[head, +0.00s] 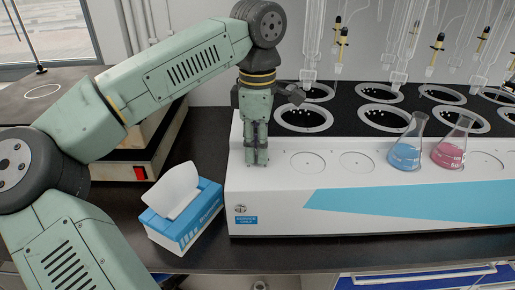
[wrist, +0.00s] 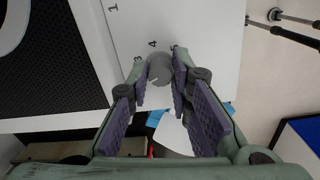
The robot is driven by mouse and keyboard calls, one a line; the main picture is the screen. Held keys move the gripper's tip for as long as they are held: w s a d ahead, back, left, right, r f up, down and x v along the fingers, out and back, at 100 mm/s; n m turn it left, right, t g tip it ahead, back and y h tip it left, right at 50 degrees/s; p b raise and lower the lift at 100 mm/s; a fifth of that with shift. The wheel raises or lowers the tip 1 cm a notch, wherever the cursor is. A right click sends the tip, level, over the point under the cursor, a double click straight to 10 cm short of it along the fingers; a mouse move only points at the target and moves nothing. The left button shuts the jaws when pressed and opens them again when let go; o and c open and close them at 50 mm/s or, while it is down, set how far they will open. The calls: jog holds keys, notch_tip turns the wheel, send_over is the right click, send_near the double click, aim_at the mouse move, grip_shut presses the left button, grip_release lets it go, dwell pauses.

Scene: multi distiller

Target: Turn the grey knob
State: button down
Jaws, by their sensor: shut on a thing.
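The grey knob (wrist: 160,69) is a round dial with a light pointer mark, on the white panel of the distiller. Printed numbers, among them 3 and 4, stand around it in the wrist view. My gripper (wrist: 159,76) has its two purple-padded fingers on either side of the knob and is shut on it. In the head view my gripper (head: 256,160) points down at the left end of the white distiller (head: 330,222), and the knob is hidden by the fingers.
A blue tissue box (head: 205,222) stands just left of the distiller. A blue flask (head: 406,152) and a pink flask (head: 450,152) stand on its top to the right. Glass tubes hang behind. A device with a red switch (head: 140,173) is at the left under my arm.

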jog(key=n+b, duration=0.1)
jog(key=n, duration=0.4)
jog(key=shift+n, duration=0.3)
jog(key=n, duration=0.5)
jog(key=shift+b, duration=0.4)
jog(key=n, duration=0.5)
jog(key=shift+w+n+b, duration=0.1)
jog(key=shift+n+b, duration=0.25)
jog(key=shift+n, duration=0.05)
jog(key=n, duration=0.5)
jog(key=shift+n, duration=0.3)
jog(key=shift+r, duration=0.1)
jog(key=c, duration=1.5)
grip_release()
jog(key=shift+o, duration=0.2)
